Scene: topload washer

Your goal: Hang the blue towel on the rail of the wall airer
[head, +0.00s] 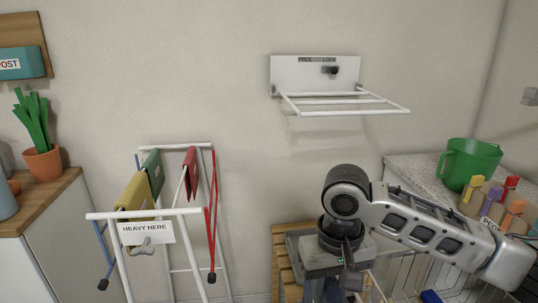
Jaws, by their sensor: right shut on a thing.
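The wall airer (292,74) is a white plate on the wall with a dark knob and small lettering. Its white rail (350,113) sticks out from the wall, with bare bars. My right gripper (345,270) points down at the lower middle, below the airer and in front of a wooden slatted surface. It is shut on the blue towel (333,292), of which only a small grey-blue patch shows under the gripper at the bottom edge. The rest is hidden or out of frame. My left gripper is not in view.
A white standing rack (145,214) with yellow, green and red items and a "HEAVY HERE" label stands at left. The wall between rack and airer is clear.

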